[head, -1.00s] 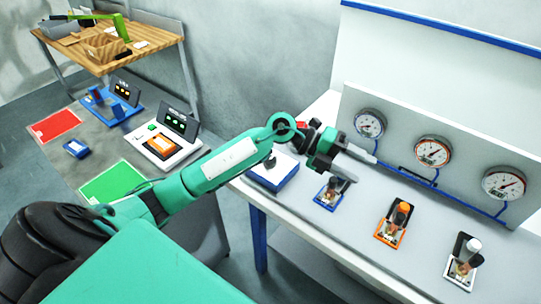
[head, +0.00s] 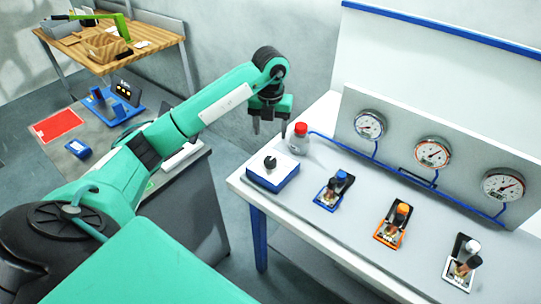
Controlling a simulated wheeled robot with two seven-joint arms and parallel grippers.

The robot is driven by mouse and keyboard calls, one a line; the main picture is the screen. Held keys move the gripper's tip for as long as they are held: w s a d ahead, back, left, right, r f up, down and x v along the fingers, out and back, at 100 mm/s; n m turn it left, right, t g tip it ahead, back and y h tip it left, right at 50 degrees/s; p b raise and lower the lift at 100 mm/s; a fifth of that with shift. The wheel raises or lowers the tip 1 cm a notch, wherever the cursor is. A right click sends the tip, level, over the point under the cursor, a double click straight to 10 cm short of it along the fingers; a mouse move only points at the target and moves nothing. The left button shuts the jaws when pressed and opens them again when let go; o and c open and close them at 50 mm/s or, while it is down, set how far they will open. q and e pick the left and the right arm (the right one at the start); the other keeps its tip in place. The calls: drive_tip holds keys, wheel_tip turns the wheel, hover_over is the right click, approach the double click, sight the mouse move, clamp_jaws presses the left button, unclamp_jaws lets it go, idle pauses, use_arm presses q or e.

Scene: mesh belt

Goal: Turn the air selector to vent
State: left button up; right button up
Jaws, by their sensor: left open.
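A blue and white box with a black round knob (head: 270,162), which looks like the air selector, sits at the left front corner of the white bench. Its markings are too small to read, so I cannot tell its setting. My left gripper (head: 270,130) is open and empty, fingers pointing down. In the picture it is just above and behind the box, apart from the knob. My right gripper is out of view.
A clear bottle with a red cap (head: 299,138) stands close to the right of my left gripper. Blue, orange and white valves (head: 394,224) line the bench (head: 350,245). Three gauges (head: 432,153) are on the panel behind. A second table with devices lies left.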

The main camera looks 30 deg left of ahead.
sight(270, 160)
use_arm(q)
wheel_tip(270, 160, down, 10)
drive_tip(key=p, duration=0.3)
drive_tip(key=shift+f, duration=0.2)
drive_tip(key=shift+f+p, duration=0.35)
drive_tip(key=shift+f, duration=0.15)
drive_tip(key=c, duration=1)
